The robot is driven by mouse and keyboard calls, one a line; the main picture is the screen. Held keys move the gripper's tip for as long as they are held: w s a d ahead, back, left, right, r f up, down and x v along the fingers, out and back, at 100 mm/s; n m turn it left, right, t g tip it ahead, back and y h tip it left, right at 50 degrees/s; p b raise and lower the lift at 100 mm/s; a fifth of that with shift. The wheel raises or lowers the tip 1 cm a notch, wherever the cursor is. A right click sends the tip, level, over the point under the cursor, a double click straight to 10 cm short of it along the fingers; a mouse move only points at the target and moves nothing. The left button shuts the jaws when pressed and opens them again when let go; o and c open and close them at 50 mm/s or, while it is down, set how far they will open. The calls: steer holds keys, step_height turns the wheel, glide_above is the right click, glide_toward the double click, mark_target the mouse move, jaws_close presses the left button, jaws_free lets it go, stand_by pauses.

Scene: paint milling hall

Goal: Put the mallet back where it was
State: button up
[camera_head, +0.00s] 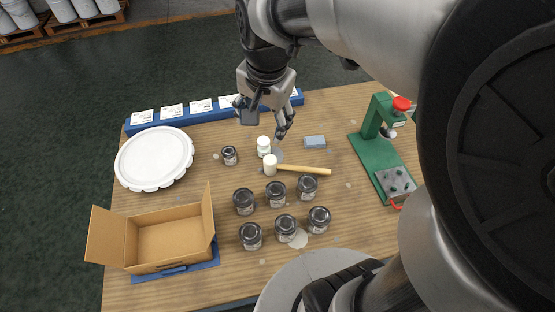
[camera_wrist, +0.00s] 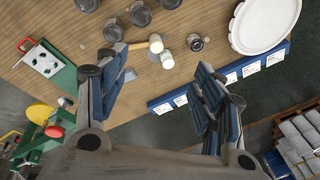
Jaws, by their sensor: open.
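The mallet (camera_head: 304,170) lies on the wooden table (camera_head: 335,215), its pale head to the left and its wooden handle pointing right. In the wrist view the mallet (camera_wrist: 155,43) shows beyond my fingers, partly hidden by the left one. A small white jar (camera_head: 263,147) stands just behind the mallet's head; it also shows in the wrist view (camera_wrist: 167,60). My gripper (camera_head: 264,119) is open and empty above the table, behind the mallet and the white jar. In the wrist view my gripper (camera_wrist: 160,85) has its fingers wide apart with nothing between them.
Several dark jars (camera_head: 277,194) stand in front of the mallet, and a small one (camera_head: 230,155) stands left. A white lid (camera_head: 154,158), open carton (camera_head: 170,240), blue labelled rail (camera_head: 203,117), grey-blue block (camera_head: 315,142) and green press (camera_head: 377,150) surround them.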

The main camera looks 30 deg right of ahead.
steer(key=s+a+n+t, duration=0.1)
steer(key=s+n, duration=0.4)
steer(key=s, duration=0.3)
steer(key=s+a+r+n, duration=0.1)
steer(key=s+a+n, duration=0.1)
steer(key=s+n, duration=0.3)
steer(key=s, duration=0.3)
steer(key=shift+s+r+n+t, duration=0.25)
steer(key=shift+s+n+t, duration=0.05)
steer(key=shift+n+t, duration=0.1)
